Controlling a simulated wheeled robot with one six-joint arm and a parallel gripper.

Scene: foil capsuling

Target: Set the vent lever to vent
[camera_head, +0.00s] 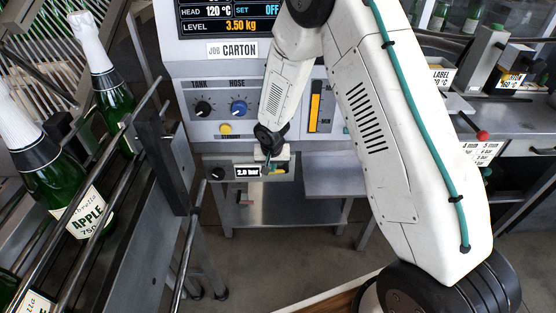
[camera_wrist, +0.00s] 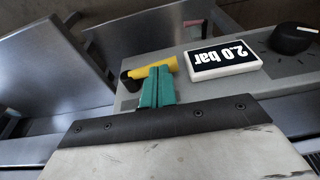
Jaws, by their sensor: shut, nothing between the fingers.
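The lever (camera_wrist: 150,68) is a yellow bar with a dark round end at its left in the wrist view, on a grey panel. No vent marking is readable by it. A bit of yellow (camera_head: 280,170) shows by the gripper in the head view. My gripper (camera_wrist: 158,74) has teal fingers that are shut together and empty. Their tips are at the middle of the yellow bar and overlap it in the picture. I cannot tell whether they touch it. In the head view the gripper (camera_head: 267,163) is low on the machine front, mostly hidden by my wrist.
A 2.0 bar display (camera_head: 248,171) and a black knob (camera_head: 216,173) sit left of the lever. Above are the tank knob (camera_head: 203,108), hose knob (camera_head: 238,108) and a yellow button (camera_head: 225,128). Bottles (camera_head: 78,195) stand in a railed rack at left. A metal shelf (camera_head: 290,204) lies below.

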